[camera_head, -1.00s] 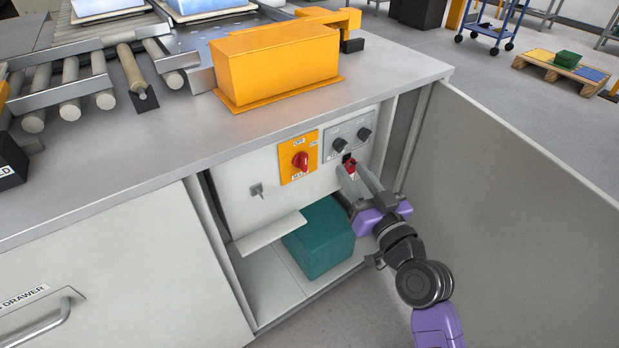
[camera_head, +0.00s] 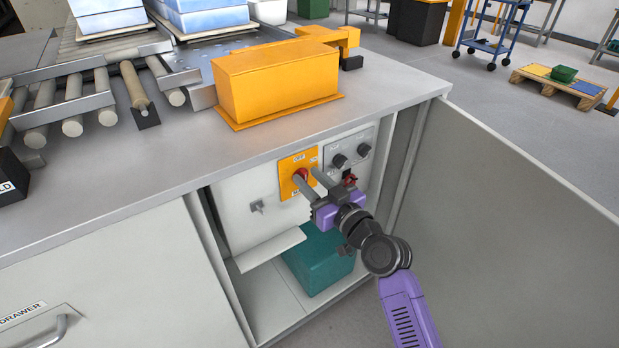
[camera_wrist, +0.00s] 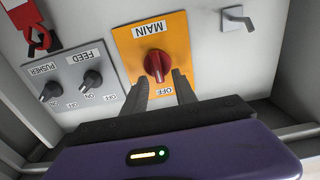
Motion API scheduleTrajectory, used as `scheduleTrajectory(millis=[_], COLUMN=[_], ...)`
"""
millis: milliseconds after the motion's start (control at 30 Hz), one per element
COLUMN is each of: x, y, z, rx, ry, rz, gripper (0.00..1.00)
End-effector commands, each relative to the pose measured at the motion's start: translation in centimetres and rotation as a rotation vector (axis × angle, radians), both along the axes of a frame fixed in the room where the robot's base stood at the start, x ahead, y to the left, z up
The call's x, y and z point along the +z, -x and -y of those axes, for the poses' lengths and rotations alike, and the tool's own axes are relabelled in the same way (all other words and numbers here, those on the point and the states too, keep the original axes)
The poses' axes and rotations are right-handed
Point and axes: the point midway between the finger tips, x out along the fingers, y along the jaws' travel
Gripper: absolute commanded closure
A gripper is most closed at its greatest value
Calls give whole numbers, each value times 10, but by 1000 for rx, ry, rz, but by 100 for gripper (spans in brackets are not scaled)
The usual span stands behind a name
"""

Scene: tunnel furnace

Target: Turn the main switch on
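The main switch is a red rotary knob (camera_head: 301,173) on a yellow plate (camera_head: 286,184) inside the open cabinet. In the wrist view, turned upside down, the red knob (camera_wrist: 157,66) sits between the MAIN and OFF labels, its handle lined up roughly towards OFF. My gripper (camera_head: 309,176) is open and faces the plate. In the wrist view its fingertips (camera_wrist: 160,78) lie on either side of the knob's lower part, with nothing gripped. Whether they touch the knob I cannot tell.
A grey panel with two black knobs, FEED (camera_wrist: 91,80) and PUSHER (camera_wrist: 50,91), is beside the plate. A red padlock-like item (camera_wrist: 40,40) hangs near it. A metal hook (camera_wrist: 237,18) is on the other side. The open cabinet door (camera_head: 500,200) stands right; a green box (camera_head: 318,268) is below.

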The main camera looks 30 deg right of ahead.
Motion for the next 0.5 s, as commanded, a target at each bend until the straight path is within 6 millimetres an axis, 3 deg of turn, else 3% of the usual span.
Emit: scheduleTrajectory(millis=[333,500], x=[0,0], y=[-4,-4], z=[0,0], rx=[0,0], ry=[-1,-1], rz=[0,0], gripper=[68,100])
